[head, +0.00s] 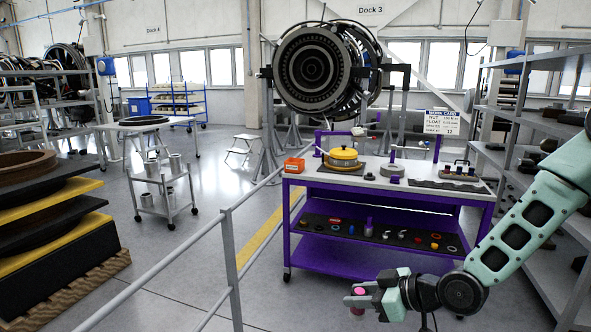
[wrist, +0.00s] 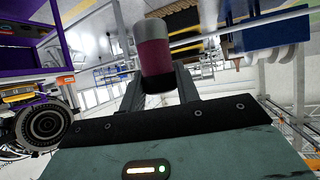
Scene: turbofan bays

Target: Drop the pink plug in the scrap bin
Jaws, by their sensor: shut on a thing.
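The pink plug (wrist: 153,56) is between the fingers of my gripper (head: 358,295), which is shut on it. In the wrist view the plug is a dark pink cylinder with a grey end, sticking out beyond the fingers. In the head view only a bit of the pink plug (head: 360,291) shows at the fingertips. My gripper is held out low at the lower right, in front of the purple cart (head: 340,262). No bin is clearly marked as scrap.
A grey railing (head: 229,262) runs left of the cart. A yellow-and-black pallet stack (head: 50,225) stands far left, and shelving (head: 540,215) on the right. A yellow pot (head: 344,157) sits on the cart. The floor between the railing and cart is clear.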

